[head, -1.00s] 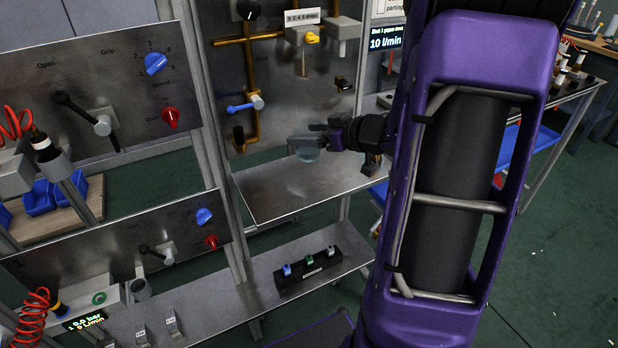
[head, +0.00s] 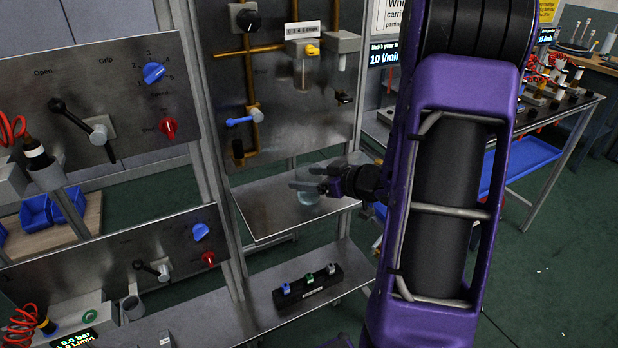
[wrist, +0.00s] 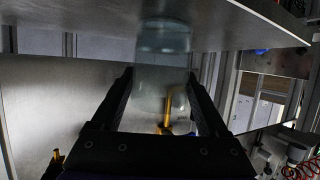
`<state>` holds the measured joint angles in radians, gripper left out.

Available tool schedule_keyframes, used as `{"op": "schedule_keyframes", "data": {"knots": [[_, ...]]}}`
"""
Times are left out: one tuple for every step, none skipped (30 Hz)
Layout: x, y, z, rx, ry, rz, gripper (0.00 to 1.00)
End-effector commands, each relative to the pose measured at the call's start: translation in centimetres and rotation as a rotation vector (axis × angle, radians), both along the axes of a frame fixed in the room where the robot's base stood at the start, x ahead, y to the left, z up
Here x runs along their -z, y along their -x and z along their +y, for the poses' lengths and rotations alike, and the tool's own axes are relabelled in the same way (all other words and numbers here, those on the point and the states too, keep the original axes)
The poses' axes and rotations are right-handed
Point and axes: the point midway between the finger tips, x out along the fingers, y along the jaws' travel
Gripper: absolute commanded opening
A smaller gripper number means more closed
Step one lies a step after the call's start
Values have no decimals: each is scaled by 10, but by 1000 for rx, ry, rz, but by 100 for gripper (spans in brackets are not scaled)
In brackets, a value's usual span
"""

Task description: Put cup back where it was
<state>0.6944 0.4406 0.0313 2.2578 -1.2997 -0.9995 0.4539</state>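A clear, see-through cup (head: 308,196) is between the fingers of my gripper (head: 312,182), over the metal shelf (head: 262,207) below the piped panel. In the wrist view the cup (wrist: 163,62) sits between my two dark fingers (wrist: 163,100), which flank its sides. I cannot tell whether the cup's base touches the shelf. The cup's outline is faint in the head view.
The panel above the shelf carries brass pipes (head: 247,75), a blue-handled valve (head: 244,117) and a hanging clear vessel (head: 303,72). A black block with coloured pieces (head: 308,291) lies on the lower shelf. The upper shelf's left part is bare.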

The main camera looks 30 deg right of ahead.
Motion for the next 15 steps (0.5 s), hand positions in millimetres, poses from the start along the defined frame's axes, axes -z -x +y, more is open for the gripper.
{"op": "schedule_keyframes", "data": {"knots": [[0, 0, 0, 0, 0, 1, 86], [0, 0, 0, 0, 0, 1, 91], [0, 0, 0, 0, 0, 1, 98], [0, 0, 0, 0, 0, 1, 100], [0, 0, 0, 0, 0, 1, 100], [0, 0, 0, 0, 0, 1, 100], [0, 0, 0, 0, 0, 1, 100], [0, 0, 0, 0, 0, 1, 100], [0, 0, 0, 0, 0, 1, 100], [0, 0, 0, 0, 0, 1, 100], [-1, 0, 0, 0, 0, 1, 100], [-3, 0, 0, 0, 1, 1, 100], [-6, 0, 0, 1, 2, 0, 100], [-6, 3, -2, 2, 1, 1, 100], [-8, 7, -4, 1, 2, 0, 100]]}}
